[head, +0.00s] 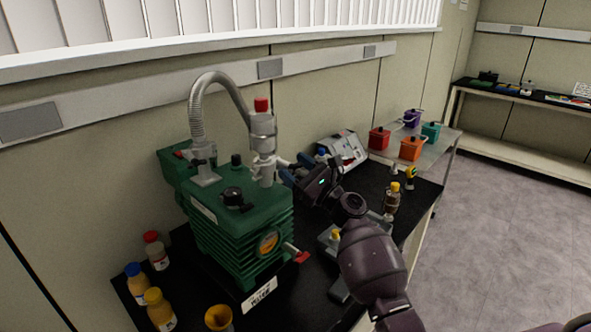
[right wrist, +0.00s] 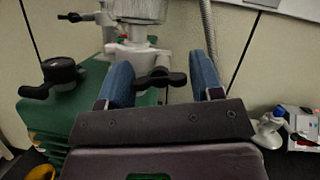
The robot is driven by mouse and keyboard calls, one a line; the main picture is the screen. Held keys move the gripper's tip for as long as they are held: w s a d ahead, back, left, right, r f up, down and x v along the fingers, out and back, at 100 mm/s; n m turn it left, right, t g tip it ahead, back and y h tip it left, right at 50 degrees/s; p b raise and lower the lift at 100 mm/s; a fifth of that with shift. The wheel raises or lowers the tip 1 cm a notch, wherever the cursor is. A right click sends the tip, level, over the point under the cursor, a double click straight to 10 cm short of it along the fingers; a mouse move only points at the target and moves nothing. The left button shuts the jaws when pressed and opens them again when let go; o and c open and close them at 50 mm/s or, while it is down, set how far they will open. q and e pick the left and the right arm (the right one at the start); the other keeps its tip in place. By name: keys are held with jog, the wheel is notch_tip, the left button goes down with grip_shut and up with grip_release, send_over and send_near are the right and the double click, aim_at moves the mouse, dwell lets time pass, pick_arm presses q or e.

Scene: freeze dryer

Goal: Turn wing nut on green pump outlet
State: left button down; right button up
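The green pump (head: 238,225) stands on the black bench with a grey-white outlet fitting (head: 263,150) on top, capped in red. In the right wrist view the black wing nut (right wrist: 161,78) sits at the side of the white outlet joint (right wrist: 137,52). My right gripper (head: 297,172) is beside the outlet fitting. Its two blue fingers (right wrist: 162,82) are open, one on each side of the wing nut, with visible gaps to both. The wing nut's wings lie roughly level. In the head view my gripper hides the wing nut. My left gripper is not in view.
A ribbed hose (head: 197,115) arches from the pump to the outlet fitting. Bottles (head: 158,308) and a yellow funnel (head: 219,318) stand at the front left. A yellow-capped bottle (head: 392,198) stands right of my arm. A cart (head: 440,143) with coloured boxes is behind.

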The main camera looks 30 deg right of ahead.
jog(key=shift+o, duration=1.3)
jog(key=shift+s+f, duration=0.1)
jog(key=b+v, duration=0.2)
jog(key=v, duration=0.8)
jog(key=shift+s+d+b, duration=0.2)
jog(key=shift+s+b, duration=0.1)
jog(key=shift+b, duration=0.05)
